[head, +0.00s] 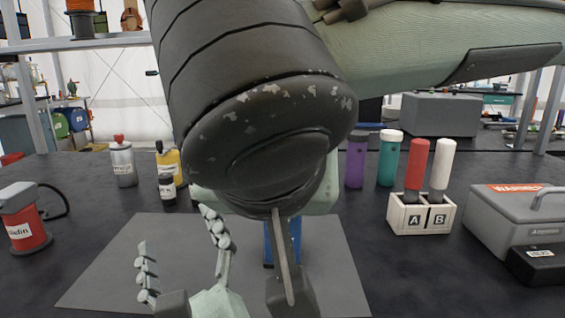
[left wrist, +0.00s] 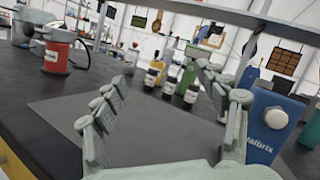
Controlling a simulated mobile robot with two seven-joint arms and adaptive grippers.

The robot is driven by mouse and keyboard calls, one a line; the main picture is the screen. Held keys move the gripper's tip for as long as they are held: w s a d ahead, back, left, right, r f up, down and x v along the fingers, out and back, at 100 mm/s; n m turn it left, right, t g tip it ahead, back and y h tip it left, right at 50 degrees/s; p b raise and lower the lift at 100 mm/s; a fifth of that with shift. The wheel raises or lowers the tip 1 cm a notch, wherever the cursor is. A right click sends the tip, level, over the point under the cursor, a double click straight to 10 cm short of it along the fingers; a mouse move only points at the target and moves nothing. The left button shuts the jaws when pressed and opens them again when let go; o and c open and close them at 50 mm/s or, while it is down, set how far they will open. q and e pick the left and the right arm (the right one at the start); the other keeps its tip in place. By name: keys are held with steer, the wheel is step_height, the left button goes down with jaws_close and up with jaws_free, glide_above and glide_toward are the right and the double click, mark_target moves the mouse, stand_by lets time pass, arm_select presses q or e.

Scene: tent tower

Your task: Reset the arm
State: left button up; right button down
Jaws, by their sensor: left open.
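My left gripper (head: 183,258) is low in the head view, over the left part of a grey mat (head: 335,262). Its two pale green, segmented fingers stand well apart with nothing between them. In the left wrist view, the same open gripper (left wrist: 160,88) has its fingers on both sides of the mat's bare surface. A large dark arm link of mine fills the upper middle of the head view and hides what lies behind it. My right gripper does not show in either view.
A blue labelled object (left wrist: 272,125) stands close beside the right finger in the wrist view. Bottles (head: 167,160), a red labelled container (head: 24,225), a rack marked A and B (head: 420,220) and a grey case (head: 515,215) stand around the mat on the dark table.

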arm_select(q)
steer(key=s+a+r+n+g+y, duration=0.1)
steer(key=a+r+n+g+y, duration=0.4)
steer(key=a+n+y, duration=0.2)
steer(key=s+a+r+n+g+y, duration=0.1)
steer(key=a+r+n+g+y, duration=0.3)
steer(key=a+n+y, duration=0.3)
steer(key=a+r+n, duration=0.1)
steer(key=a+n, duration=0.1)
steer(key=n, duration=0.1)
steer(key=shift+s+a+r+n+g+y, duration=0.2)
steer(key=shift+s+n+g+y, duration=0.1)
steer(key=shift+s+n+g, duration=0.1)
steer(key=shift+w, duration=0.1)
